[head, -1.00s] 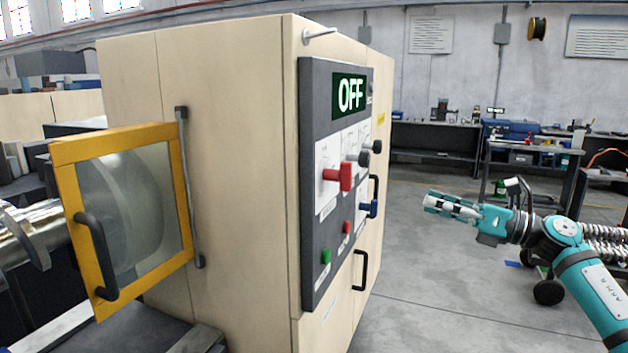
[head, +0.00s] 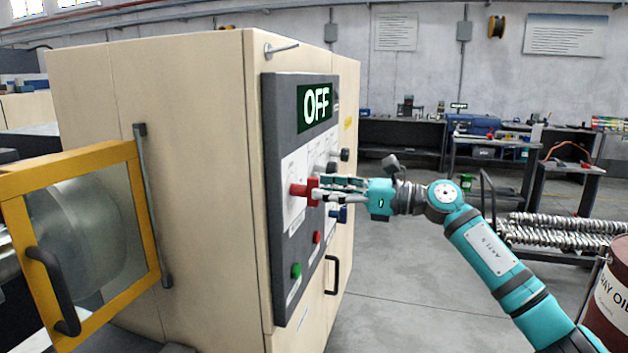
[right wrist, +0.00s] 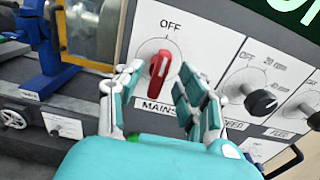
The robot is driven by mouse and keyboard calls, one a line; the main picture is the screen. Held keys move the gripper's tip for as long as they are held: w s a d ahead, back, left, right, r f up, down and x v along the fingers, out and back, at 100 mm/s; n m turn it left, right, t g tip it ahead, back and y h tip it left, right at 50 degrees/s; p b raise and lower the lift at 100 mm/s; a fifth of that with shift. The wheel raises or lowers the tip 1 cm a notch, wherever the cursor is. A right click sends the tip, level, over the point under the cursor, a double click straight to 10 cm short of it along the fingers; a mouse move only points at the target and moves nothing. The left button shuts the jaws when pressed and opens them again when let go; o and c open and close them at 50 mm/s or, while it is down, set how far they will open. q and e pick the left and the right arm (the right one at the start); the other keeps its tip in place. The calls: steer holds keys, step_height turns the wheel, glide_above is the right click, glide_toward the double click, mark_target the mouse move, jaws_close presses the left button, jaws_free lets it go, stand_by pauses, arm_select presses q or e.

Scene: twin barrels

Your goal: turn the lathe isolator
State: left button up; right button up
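The red isolator knob (head: 304,190) sits on a white plate of the lathe's dark control panel (head: 285,250). In the right wrist view the red knob (right wrist: 159,69) has "OFF" above it and "MAINS" below it, and its grip stands about upright. The panel display (head: 316,104) reads OFF. My right gripper (head: 322,189) is at the knob in the head view. In the right wrist view its two fingers (right wrist: 157,88) are apart, one on each side of the knob, with gaps visible. My left gripper is in neither view.
Green (head: 296,270) and red (head: 316,237) buttons sit below. The yellow-framed guard (head: 140,215) stands out at left. Open floor lies right of the cabinet.

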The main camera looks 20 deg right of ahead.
mark_target(314, 206)
steer(key=x, duration=0.3)
steer(key=shift+w+p, duration=0.1)
steer(key=shift+p, duration=0.25)
steer(key=shift+c, duration=0.2)
jaws_close()
